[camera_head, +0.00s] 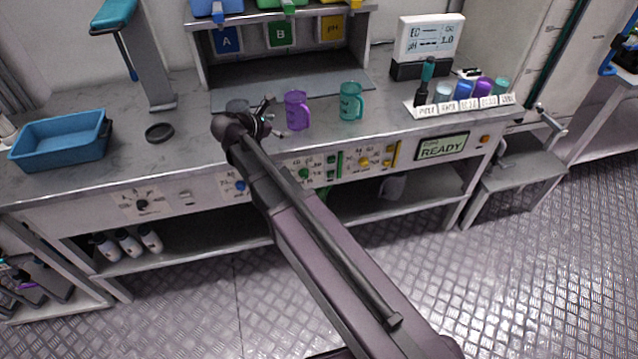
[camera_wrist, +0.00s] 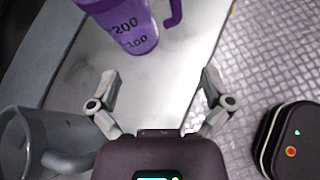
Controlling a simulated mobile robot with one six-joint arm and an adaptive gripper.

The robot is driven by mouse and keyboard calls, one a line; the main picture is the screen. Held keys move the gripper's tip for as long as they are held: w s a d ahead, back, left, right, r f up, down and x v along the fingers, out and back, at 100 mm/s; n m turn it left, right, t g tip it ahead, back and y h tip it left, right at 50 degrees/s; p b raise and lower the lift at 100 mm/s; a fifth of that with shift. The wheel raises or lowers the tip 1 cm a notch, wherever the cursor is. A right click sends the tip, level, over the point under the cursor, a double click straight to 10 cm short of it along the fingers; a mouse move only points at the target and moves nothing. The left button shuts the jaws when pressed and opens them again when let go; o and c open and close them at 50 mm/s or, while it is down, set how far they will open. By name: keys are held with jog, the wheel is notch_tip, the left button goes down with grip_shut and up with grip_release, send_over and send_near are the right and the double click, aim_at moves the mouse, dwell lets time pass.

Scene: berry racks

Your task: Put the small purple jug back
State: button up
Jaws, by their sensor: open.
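The small purple jug (camera_head: 297,111) stands upright on the grey bench top, just right of my gripper (camera_head: 274,116). It also shows at the top of the wrist view, as a purple jug (camera_wrist: 128,28) with dark volume marks and its handle to the right. My gripper's fingers (camera_wrist: 158,78) are spread apart with nothing between them, and the jug is beyond their tips. A teal jug (camera_head: 351,101) stands to the right of the purple one. A grey jug (camera_wrist: 62,160) is left of my gripper in the wrist view; in the head view it is partly hidden behind the gripper.
A dispenser shelf (camera_head: 290,76) with A, B and pH labels stands behind the jugs. A bottle rack (camera_head: 462,103) and a meter (camera_head: 428,45) are at the right.

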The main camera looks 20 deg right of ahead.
jog(key=s+d+f+m+g+y, duration=0.3)
jog(key=s+d+f+m+y, duration=0.1)
jog(key=s+m, duration=0.6)
jog(key=s+d+f+m+g+y, duration=0.3)
jog(key=s+d+f+m+y, duration=0.1)
jog(key=s+m, duration=0.6)
jog(key=shift+s+f+m+g+y, duration=0.35)
jog(key=shift+f+m+y, duration=0.4)
jog(key=shift+m+y, duration=0.35)
notch_tip(320, 180, up, 7)
jog(key=p, duration=0.7)
